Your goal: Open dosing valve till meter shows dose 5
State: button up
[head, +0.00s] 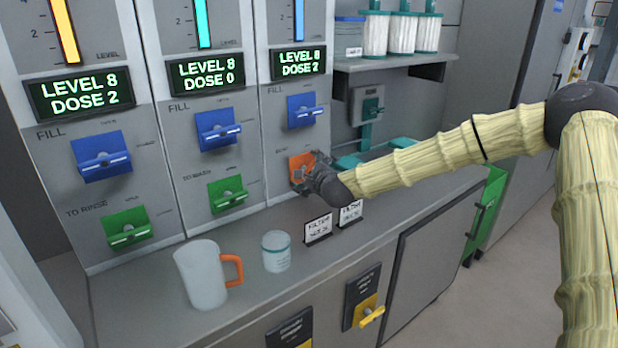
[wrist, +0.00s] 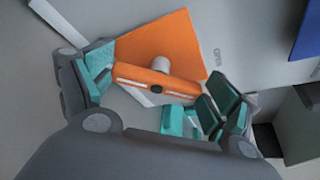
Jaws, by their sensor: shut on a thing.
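The dosing valve is an orange plate with an orange lever (wrist: 155,82) on the right-hand panel; the orange plate (head: 303,160) shows partly behind my gripper in the head view. My gripper (head: 312,177) is at this lever. In the wrist view its teal-padded fingers (wrist: 155,100) are on both ends of the orange lever, shut on it. The meter (head: 298,63) above that panel reads LEVEL 8, DOSE 2. The left meter (head: 80,93) reads LEVEL 8, DOSE 2, and the middle meter (head: 207,73) reads LEVEL 8, DOSE 0.
Blue fill levers (head: 104,157) and green levers (head: 127,229) sit on the panels. A jug with an orange handle (head: 202,274) and a clear cup (head: 276,251) stand on the counter. Two filter signs (head: 318,227) stand near my gripper. A shelf (head: 390,64) holds white rolls.

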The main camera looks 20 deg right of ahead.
jog(key=shift+f+n+h+b, duration=0.1)
jog(key=shift+n+h+b, duration=0.2)
jog(key=shift+n+b, duration=0.1)
jog(key=shift+t, duration=0.3)
jog(key=o, duration=0.8)
jog(key=shift+s, duration=0.1)
jog(key=v, duration=1.2)
